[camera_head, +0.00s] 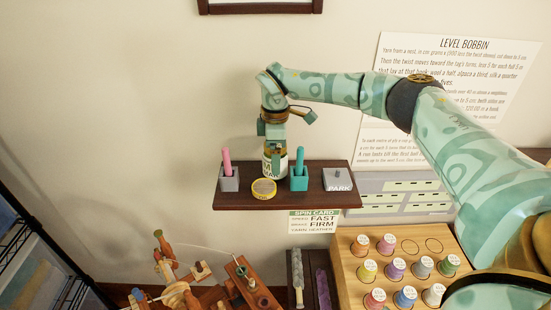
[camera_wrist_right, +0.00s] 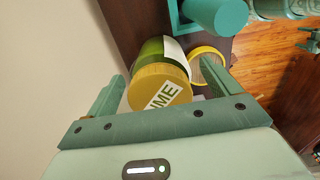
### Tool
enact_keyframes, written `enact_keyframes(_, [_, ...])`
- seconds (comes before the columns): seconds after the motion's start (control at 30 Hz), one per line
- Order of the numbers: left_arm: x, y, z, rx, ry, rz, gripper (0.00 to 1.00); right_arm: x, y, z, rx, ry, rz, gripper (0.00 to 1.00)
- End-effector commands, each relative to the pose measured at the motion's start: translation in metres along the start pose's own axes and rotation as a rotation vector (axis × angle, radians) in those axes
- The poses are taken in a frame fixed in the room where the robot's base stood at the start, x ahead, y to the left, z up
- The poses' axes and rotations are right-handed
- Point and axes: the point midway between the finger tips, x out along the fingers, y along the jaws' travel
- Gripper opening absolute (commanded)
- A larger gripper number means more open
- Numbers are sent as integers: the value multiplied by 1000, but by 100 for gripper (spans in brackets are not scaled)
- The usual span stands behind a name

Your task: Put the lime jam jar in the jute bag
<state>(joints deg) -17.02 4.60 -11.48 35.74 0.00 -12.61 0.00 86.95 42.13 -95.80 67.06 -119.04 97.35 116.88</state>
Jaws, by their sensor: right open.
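The lime jam jar (camera_head: 275,168) stands on a dark wall shelf, mostly hidden under my right gripper (camera_head: 273,143) in the head view. My right gripper (camera_wrist_right: 163,72) is open, with one finger on each side of the jar. I cannot tell whether either finger touches it. My left gripper is not in view. I see no jute bag in either view.
The shelf (camera_head: 240,201) also holds a grey block with a pink stick (camera_head: 228,180), a yellow disc (camera_head: 263,189), a teal holder (camera_head: 299,180) and a grey "PARK" block (camera_head: 338,180). Below right, a wooden rack (camera_head: 352,270) holds several spools. The wall left of the shelf is clear.

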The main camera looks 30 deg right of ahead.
Motion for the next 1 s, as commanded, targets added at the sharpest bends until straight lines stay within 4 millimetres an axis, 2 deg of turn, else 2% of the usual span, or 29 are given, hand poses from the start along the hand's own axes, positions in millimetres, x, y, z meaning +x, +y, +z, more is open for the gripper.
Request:
enact_keyframes(0.27, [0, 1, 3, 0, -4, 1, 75, 5, 0, 0, 0, 1, 1, 88])
enact_keyframes(0.5, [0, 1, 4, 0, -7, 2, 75, 5, 0, 0, 0, 1, 1, 26])
enact_keyframes(0.77, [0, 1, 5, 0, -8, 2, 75, 2, 1, 0, 0, 2, 2, 26])
enact_keyframes(0.87, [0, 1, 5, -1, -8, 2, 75, -10, 1, -1, -1, 3, 3, 26])
enact_keyframes(1.0, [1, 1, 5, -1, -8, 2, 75, -41, 1, -1, 0, 4, 5, 26])
